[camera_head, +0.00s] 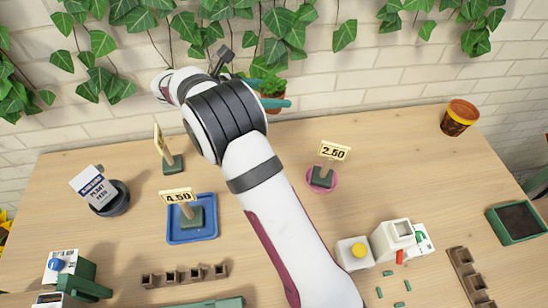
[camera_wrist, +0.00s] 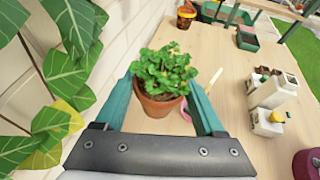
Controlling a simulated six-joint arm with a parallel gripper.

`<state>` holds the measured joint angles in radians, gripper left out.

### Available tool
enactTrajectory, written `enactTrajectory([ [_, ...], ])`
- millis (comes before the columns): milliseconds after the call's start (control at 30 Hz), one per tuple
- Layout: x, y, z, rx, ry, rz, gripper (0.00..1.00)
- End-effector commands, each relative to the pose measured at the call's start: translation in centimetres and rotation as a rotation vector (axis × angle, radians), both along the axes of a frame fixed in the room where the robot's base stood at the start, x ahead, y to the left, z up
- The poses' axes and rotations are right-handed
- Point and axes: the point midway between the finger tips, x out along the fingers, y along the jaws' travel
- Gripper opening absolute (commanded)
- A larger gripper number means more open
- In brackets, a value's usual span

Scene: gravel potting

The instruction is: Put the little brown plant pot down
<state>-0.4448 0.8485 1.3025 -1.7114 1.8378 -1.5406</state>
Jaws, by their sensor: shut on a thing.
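The little brown plant pot (camera_wrist: 158,108) is terracotta and holds a leafy green plant (camera_wrist: 165,70). In the wrist view it sits upright between the two teal fingers of my gripper (camera_wrist: 160,88), which is shut on it. In the head view my gripper (camera_head: 279,88) is at the back of the table, in front of the brick wall. There the pot (camera_head: 272,101) is partly hidden by a finger and my arm. I cannot tell how high its base is above the table.
A blue tray (camera_head: 172,236) bears a 4.50 sign (camera_head: 178,196); a pink saucer (camera_head: 333,187) bears a 2.50 sign (camera_head: 334,152). An orange-brown pot (camera_head: 458,119) stands back right. Ivy (camera_head: 280,25) hangs on the wall. The wooden table (camera_head: 390,150) is clear right of the pink saucer.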

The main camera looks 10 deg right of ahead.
Motion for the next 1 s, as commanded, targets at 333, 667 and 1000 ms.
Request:
enactTrajectory([
  [333,-0.1,-0.3,-7.9,-0.002,0.006,-0.004,0.08],
  [667,-0.2,-0.3,-15.3,-0.002,0.003,-0.004,0.08],
  [1000,-0.1,-0.3,-20.2,0.0,0.001,-0.004,0.08],
])
